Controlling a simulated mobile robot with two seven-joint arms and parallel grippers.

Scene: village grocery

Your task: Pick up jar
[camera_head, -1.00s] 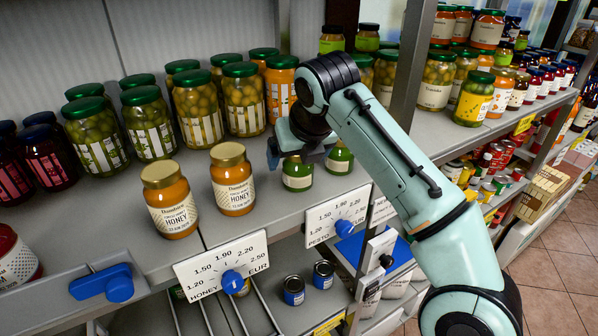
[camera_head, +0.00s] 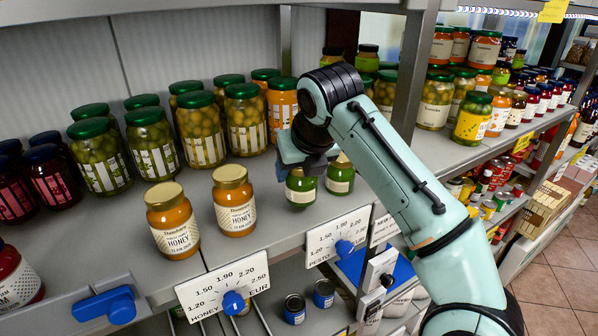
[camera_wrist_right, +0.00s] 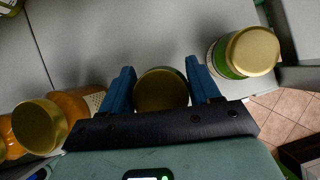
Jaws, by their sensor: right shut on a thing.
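A green pesto jar (camera_head: 301,190) stands at the shelf's front part, with its top hidden behind my right gripper (camera_head: 304,168) in the head view. In the wrist view, the jar's gold lid (camera_wrist_right: 162,90) sits between the two blue fingers of the right gripper (camera_wrist_right: 161,75), which is shut on it. No clear gap shows under the jar. A second green jar (camera_head: 340,177) with a gold lid stands just to its right and also shows in the wrist view (camera_wrist_right: 247,54). My left gripper is not in view.
Two honey jars (camera_head: 234,203) stand left of the held jar. Several green-lidded jars (camera_head: 200,130) stand behind. A grey upright post (camera_head: 412,75) rises to the right. Price dials (camera_head: 338,235) line the shelf's front edge.

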